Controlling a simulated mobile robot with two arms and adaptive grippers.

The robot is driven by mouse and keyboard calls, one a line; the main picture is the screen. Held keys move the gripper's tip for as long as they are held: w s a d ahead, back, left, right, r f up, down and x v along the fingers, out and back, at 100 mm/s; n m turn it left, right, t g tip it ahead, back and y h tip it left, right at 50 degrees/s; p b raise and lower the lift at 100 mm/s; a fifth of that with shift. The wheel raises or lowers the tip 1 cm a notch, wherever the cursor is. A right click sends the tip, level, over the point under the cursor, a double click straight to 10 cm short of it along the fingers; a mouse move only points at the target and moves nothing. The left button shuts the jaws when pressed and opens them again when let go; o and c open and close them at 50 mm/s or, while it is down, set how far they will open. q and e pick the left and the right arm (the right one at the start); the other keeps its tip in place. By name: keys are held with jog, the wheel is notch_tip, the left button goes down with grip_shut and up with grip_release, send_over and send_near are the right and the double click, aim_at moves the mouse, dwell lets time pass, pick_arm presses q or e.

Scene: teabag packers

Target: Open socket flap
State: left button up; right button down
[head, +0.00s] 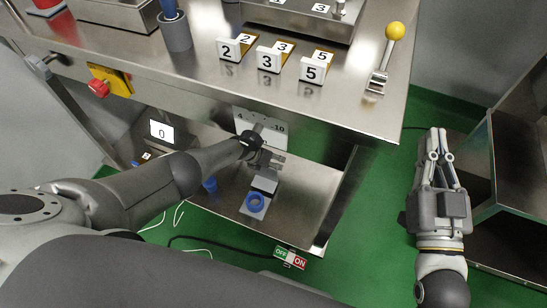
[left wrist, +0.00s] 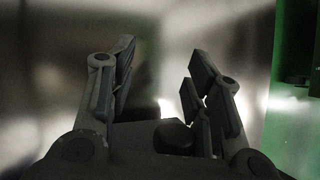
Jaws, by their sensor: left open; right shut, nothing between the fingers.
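My right gripper (head: 437,140) is shut and empty, to the right of the table.
The steel table top (head: 200,65) overhangs the shelf (head: 310,190). Number blocks (head: 269,60) and a yellow-knobbed lever (head: 394,34) stand on top. A display reading 0 (head: 161,132) is at the shelf's left. A metal cabinet (head: 510,150) stands right.

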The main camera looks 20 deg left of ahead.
pick_arm(q)
jog(key=shift+s+a+f, duration=0.15)
jog(key=shift+s+f, duration=0.05)
jog(key=shift+s, duration=0.05)
jog(key=shift+w+a+r, duration=0.2)
jog(key=shift+a+r, duration=0.25)
jog(key=shift+r, duration=0.2)
jog(key=shift+s+r, duration=0.45)
jog(key=shift+s, duration=0.05)
jog(key=shift+d+v, duration=0.1)
jog(key=shift+v, duration=2.3)
jog(key=shift+d+v, duration=0.15)
jog(key=shift+v, duration=2.25)
jog(key=shift+r, duration=0.1)
